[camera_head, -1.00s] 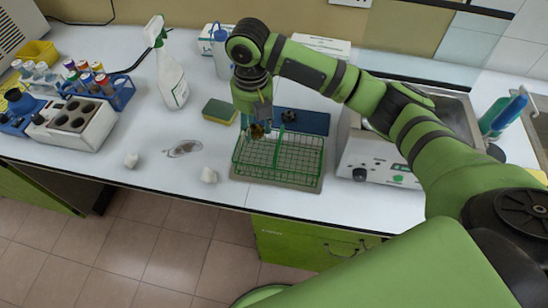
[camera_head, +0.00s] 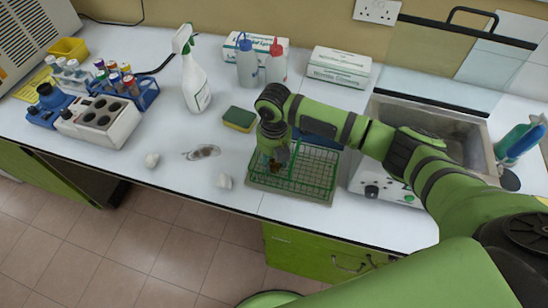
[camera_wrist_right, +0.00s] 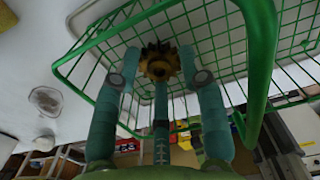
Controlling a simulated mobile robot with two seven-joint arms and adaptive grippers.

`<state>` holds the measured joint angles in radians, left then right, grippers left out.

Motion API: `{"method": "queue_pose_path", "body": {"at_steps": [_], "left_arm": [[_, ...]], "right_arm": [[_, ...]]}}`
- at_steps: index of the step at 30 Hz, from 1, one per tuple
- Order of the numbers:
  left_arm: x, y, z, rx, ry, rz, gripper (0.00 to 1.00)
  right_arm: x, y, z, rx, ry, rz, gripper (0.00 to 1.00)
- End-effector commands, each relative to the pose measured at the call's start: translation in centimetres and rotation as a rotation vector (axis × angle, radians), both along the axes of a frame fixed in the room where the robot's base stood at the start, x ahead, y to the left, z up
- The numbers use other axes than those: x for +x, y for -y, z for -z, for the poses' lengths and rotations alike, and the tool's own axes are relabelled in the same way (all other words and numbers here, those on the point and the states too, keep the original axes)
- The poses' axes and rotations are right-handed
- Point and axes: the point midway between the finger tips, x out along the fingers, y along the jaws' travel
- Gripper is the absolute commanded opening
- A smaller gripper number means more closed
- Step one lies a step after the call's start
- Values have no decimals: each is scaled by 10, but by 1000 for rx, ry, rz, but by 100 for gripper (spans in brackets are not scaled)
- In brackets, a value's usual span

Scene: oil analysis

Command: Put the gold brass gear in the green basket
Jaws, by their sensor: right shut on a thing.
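The green wire basket (camera_head: 318,176) stands near the front edge of the counter, below my right arm. My right gripper (camera_head: 275,166) points down at the basket's left part, with its fingertips appearing within the rim. It is shut on the gold brass gear (camera_wrist_right: 160,62), a toothed dark-gold ring seen between the teal fingers in the right wrist view. The green wire mesh (camera_wrist_right: 205,45) shows behind the gear. In the head view the gear is a small dark-gold spot, mostly hidden by the fingers. My left gripper is not in view.
A yellow-green sponge (camera_head: 239,119), a spray bottle (camera_head: 195,85) and two squeeze bottles stand behind and left. A grey-white device (camera_head: 385,185) stands close right of the basket.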

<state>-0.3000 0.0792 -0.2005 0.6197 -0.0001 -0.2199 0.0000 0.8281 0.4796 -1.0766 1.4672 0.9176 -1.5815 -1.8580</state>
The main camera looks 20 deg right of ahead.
Motion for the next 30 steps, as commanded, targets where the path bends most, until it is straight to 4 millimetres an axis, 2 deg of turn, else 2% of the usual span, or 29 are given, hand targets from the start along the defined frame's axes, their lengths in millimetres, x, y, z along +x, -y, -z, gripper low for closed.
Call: {"method": "queue_pose_path", "body": {"at_steps": [4,5,6,14,19,23,30], "left_arm": [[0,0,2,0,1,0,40],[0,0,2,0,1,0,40],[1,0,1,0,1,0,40],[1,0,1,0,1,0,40],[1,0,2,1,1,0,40],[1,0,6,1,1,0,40],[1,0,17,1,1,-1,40]], "right_arm": [[0,0,3,0,0,0,3],[0,0,4,0,0,0,46],[0,0,3,0,0,0,52],[0,0,3,0,0,1,52],[1,0,-6,2,2,1,52],[1,0,-27,1,5,-1,52],[2,-1,-80,3,6,0,52]]}}
